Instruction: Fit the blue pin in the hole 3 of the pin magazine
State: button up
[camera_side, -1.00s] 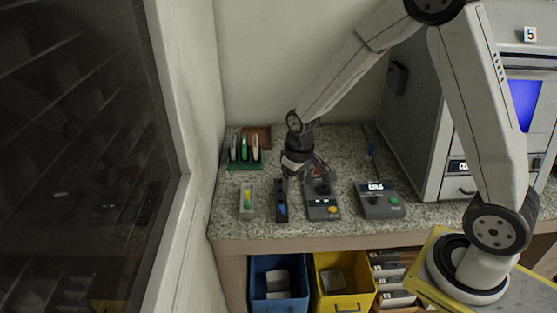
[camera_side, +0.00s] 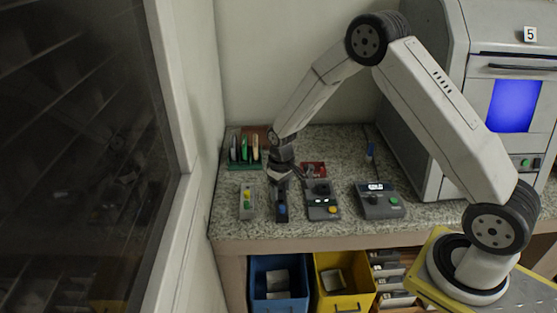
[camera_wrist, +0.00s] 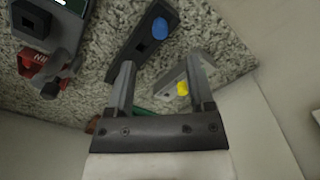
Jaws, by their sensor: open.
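My gripper (camera_side: 277,186) is over the left half of the counter, pointing down behind the dark narrow box (camera_side: 281,212). In the wrist view its two fingers (camera_wrist: 158,64) are apart with nothing between them. The dark narrow box (camera_wrist: 146,42) has a blue knob and a square opening in the wrist view.
A green rack (camera_side: 243,164) holding upright plates stands at the back left. A pale box (camera_side: 247,203), a dark unit with a yellow button (camera_side: 323,207) and a grey display unit (camera_side: 380,207) line the front. A red object (camera_side: 315,169) lies behind. A large machine (camera_side: 440,110) bounds the right.

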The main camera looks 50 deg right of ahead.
aim_at(282, 207)
jog(key=shift+f, duration=0.65)
jog(key=shift+f, duration=0.1)
jog(key=shift+s+f, duration=0.2)
jog(key=shift+f, duration=1.3)
jog(key=shift+w+f, duration=0.1)
jog(key=shift+f, duration=0.9)
grip_shut()
